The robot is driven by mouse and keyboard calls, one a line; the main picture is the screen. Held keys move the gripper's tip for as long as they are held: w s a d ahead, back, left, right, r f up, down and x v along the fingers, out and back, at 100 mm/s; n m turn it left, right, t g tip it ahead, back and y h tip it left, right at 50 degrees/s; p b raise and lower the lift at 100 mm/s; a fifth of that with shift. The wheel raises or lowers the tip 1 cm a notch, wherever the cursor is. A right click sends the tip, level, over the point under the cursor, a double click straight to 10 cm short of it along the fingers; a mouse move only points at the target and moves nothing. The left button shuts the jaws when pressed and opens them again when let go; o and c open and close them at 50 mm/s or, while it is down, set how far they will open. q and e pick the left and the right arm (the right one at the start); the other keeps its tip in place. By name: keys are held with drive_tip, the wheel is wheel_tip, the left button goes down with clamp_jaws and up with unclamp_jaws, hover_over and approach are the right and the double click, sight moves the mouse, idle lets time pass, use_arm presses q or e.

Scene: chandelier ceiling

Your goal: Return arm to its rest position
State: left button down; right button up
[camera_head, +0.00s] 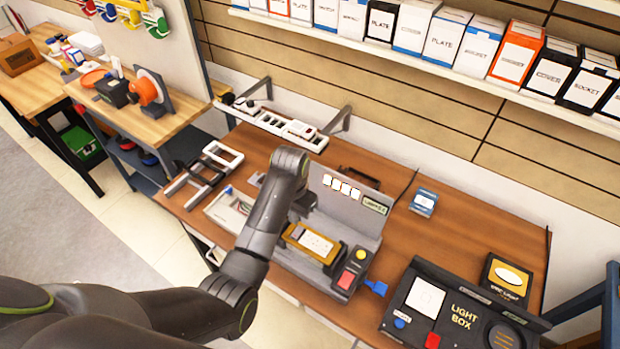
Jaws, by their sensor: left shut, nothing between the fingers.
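My left arm comes in from the lower left and reaches over the workbench (400,265). Its dark elbow rises in front of the grey test fixture (365,215), and its wrist bends down on the far side. My left gripper (303,206) is small in view at the arm's end, partly covered by the arm, and is shut with nothing held. It is above the left part of the fixture, near a yellow-framed unit with a white plate (313,240). Whether it touches the fixture cannot be told. My right gripper is not in view.
A black light box (455,318) stands at the bench's right front, with a boxed light (505,278) behind it. A small blue box (423,202) lies at the back. Grey frames (203,172) lie at the left. A shelf of boxes (440,62) runs above. Bare wood lies right of the fixture.

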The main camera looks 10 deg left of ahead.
use_arm(q)
drive_tip(key=s+a+f+n+t+y, duration=0.1)
drive_tip(key=s+a+n, duration=0.1)
drive_tip(key=s+a, duration=0.7)
drive_tip(key=s+a+n+t, duration=0.2)
drive_tip(key=s+a, duration=0.2)
drive_tip(key=s, duration=0.8)
drive_tip(key=s+a+r, duration=0.2)
drive_tip(key=s+r, duration=0.3)
drive_tip(key=s, duration=0.4)
drive_tip(key=s+f+b+x, duration=0.1)
drive_tip(key=s+b+x, duration=0.25)
drive_tip(key=x, duration=1.15)
drive_tip(key=s+d+f+b+x, duration=0.1)
drive_tip(key=s+b+x, duration=0.25)
drive_tip(key=x, duration=1.15)
drive_tip(key=s+f+b, duration=0.2)
drive_tip(key=s+f, duration=0.3)
drive_tip(key=f, duration=0.3)
drive_tip(key=s+f+g+b, duration=0.1)
drive_tip(key=s+f+b, duration=0.2)
drive_tip(key=s+f, duration=0.2)
drive_tip(key=s+d+f+b, duration=0.1)
drive_tip(key=s+f, duration=0.4)
drive_tip(key=f, duration=0.6)
drive_tip(key=shift+f+n+g+b, duration=0.2)
drive_tip(key=shift+n+g+b, duration=0.15)
drive_tip(key=shift+b, duration=0.45)
drive_tip(key=shift+d, duration=0.1)
